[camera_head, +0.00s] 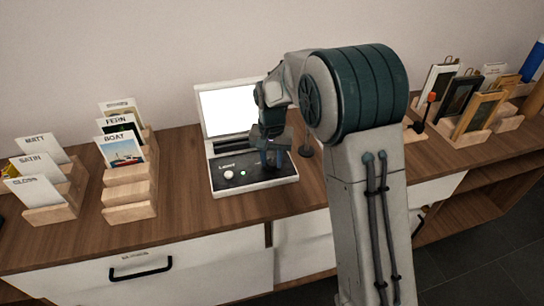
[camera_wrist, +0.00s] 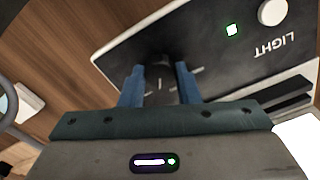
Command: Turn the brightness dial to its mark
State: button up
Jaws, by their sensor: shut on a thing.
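The light box has a black control panel (camera_head: 256,180) with a white rim and a bright raised screen (camera_head: 228,112). In the wrist view, the panel (camera_wrist: 205,48) shows the upside-down word LIGHT. The dark brightness dial (camera_wrist: 161,63) sits between the two blue fingers of my gripper (camera_wrist: 159,74), which is shut on it. A few pale tick marks show on the panel by the fingers. How the dial's pointer lies against its mark cannot be told. In the head view, my gripper (camera_head: 271,157) is over the panel's right part and hides the dial.
A white round knob (camera_head: 228,174) and a green lamp (camera_head: 243,173) are on the panel's left. Wooden card holders (camera_head: 130,190) stand at left. Framed pictures (camera_head: 461,97) stand in racks at right. The wooden tabletop (camera_head: 180,215) is clear in front.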

aim_at(271, 162)
jog(key=m, duration=0.3)
jog(key=shift+r+p, duration=0.1)
jog(key=shift+p, duration=0.25)
jog(key=shift+m, duration=0.5)
jog(key=o, duration=1)
jog(key=shift+c, duration=0.2)
notch_tip(271, 162, up, 14)
jog(key=p, duration=0.1)
